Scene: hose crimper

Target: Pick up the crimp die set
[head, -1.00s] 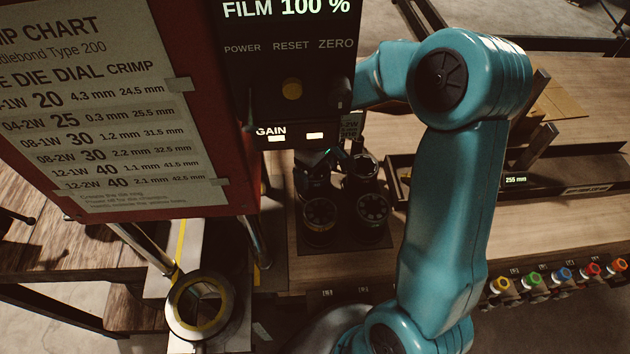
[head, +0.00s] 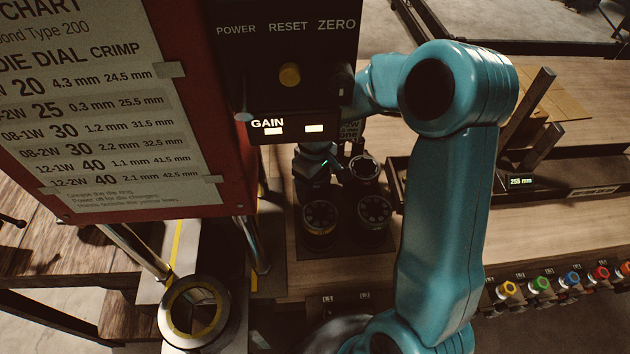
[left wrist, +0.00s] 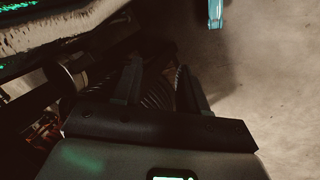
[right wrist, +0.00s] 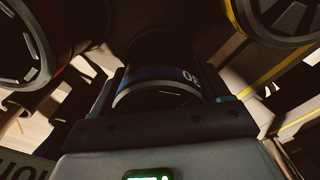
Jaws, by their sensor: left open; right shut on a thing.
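Three dark round die sets stand on the bench below the control box in the head view: one at the front left (head: 320,217), one at the front right (head: 374,212) and one behind (head: 361,168). My right gripper (head: 320,165) is beside the rear one, partly hidden under the box. In the right wrist view it is shut on a dark crimp die set (right wrist: 165,80) with a blue band and partly readable white digits. Whether that die set still touches the bench cannot be told. My left gripper (left wrist: 160,85) is open and empty, beside a dark ribbed hose-like part.
The red cabinet with the crimp chart (head: 90,110) and the control box (head: 288,75) overhang the left and middle. A metal ring (head: 195,312) stands at the front left. A dark tray (head: 398,185) and a row of coloured knobs (head: 572,278) are at the right.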

